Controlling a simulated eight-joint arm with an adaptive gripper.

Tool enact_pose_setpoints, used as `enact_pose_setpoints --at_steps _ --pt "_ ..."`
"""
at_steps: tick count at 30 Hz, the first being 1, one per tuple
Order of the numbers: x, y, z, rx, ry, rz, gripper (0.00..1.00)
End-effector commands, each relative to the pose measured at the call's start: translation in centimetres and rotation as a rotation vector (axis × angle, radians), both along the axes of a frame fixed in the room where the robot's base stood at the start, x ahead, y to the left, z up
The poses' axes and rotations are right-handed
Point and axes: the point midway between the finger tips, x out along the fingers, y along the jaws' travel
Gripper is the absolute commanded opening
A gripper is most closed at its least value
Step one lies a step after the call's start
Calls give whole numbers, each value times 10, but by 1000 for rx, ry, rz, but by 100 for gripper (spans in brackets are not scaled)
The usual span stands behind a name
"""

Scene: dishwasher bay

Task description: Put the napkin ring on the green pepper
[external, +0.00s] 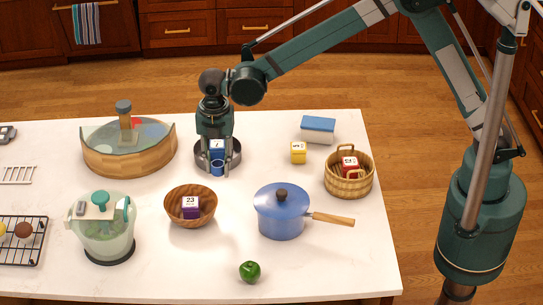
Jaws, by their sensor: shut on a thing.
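The green pepper (250,272) sits on the white counter near its front edge, with clear counter around it. My gripper (217,170) points down at the front of a dark grey round dish, well behind the pepper. It is shut on a small blue ring-like piece (217,168), which looks like the napkin ring. The fingers partly hide it. I cannot tell whether the ring touches the dish or the counter.
The grey dish (235,156) holds a blue numbered block. A wooden bowl (172,212) with a purple block and a blue lidded pot (281,215) stand between the gripper and the pepper. The pot's wooden handle (333,219) sticks out right.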

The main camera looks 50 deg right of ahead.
Motion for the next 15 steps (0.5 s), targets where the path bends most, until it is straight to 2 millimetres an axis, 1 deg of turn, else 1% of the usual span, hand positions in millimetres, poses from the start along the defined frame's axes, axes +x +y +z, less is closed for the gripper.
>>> enact_pose_setpoints --at_steps 1,3,8,15 --pt "-13 12 1 0 0 32 18" --pt "-29 26 3 0 0 76 18" --pt "-67 55 6 -1 1 173 18" --pt "-126 95 12 -1 1 320 18"
